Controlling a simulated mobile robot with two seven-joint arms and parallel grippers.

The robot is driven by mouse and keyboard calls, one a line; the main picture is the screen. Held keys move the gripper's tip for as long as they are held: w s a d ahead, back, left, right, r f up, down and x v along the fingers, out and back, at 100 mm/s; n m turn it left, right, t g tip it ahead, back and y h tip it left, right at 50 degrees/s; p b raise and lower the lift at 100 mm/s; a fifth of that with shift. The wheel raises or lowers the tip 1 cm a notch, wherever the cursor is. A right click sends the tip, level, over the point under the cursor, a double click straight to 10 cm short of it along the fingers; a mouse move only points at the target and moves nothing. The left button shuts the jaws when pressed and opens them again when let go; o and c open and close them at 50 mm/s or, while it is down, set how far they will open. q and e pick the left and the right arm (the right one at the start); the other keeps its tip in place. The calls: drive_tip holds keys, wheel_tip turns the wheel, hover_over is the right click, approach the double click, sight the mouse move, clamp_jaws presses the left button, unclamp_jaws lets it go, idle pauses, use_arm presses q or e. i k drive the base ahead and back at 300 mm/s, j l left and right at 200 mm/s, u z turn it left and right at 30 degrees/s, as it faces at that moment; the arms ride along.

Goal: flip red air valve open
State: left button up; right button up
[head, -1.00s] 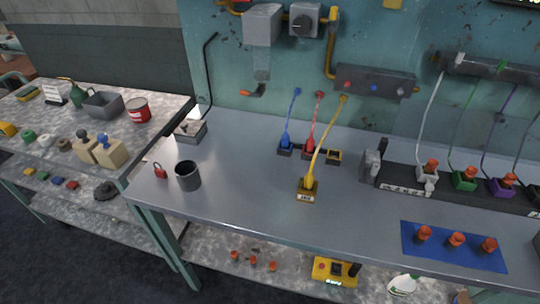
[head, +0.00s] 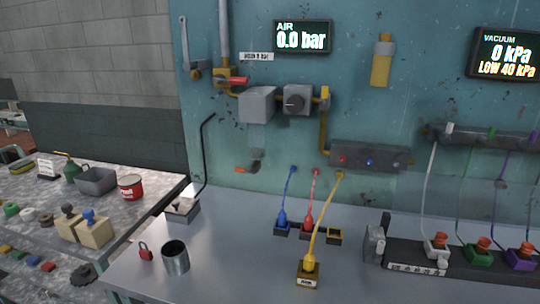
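The red air valve handle (head: 237,80) is on a yellow pipe fitting (head: 221,78) on the teal wall, at the upper left of the head view. The handle lies roughly level and points right. A small white label (head: 257,57) sits above it. The air display (head: 302,38) to its right reads 0.0 bar. A grey box (head: 257,104) and a unit with a black knob (head: 294,102) are fixed just below and right of the valve. Neither of my grippers shows in the view.
The grey bench (head: 225,240) below the wall carries a dark cup (head: 175,257), a red padlock (head: 145,251) and blue, red and yellow tubes in small holders. A black bent tube (head: 203,160) rises at the left. The wall front around the valve is unobstructed.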

sight(218, 79)
drive_tip(key=i+j, duration=0.1)
drive_tip(key=j, duration=0.3)
drive_tip(key=i+j, duration=0.15)
drive_tip(key=j, duration=0.25)
drive_tip(key=i+j, duration=0.1)
drive_tip(key=j, duration=0.3)
drive_tip(key=i+j, duration=0.15)
drive_tip(key=j, duration=0.25)
drive_tip(key=i+j, duration=0.1)
drive_tip(key=j, duration=0.3)
drive_tip(key=z, duration=2.25)
